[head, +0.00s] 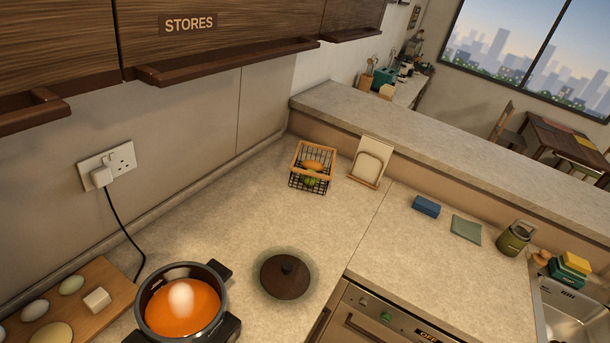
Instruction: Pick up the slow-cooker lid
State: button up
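My gripper is not in view.
A wooden board (62,304) with eggs and a pale cube lies left of the cooker. A plug cable (127,233) hangs behind it. A wire basket (312,166) stands in the counter corner. Wall cabinets (215,45) overhang the upper left. Counter around the lid is clear.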

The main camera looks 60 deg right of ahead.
aim_at(283, 274)
jog(key=z, duration=1.4)
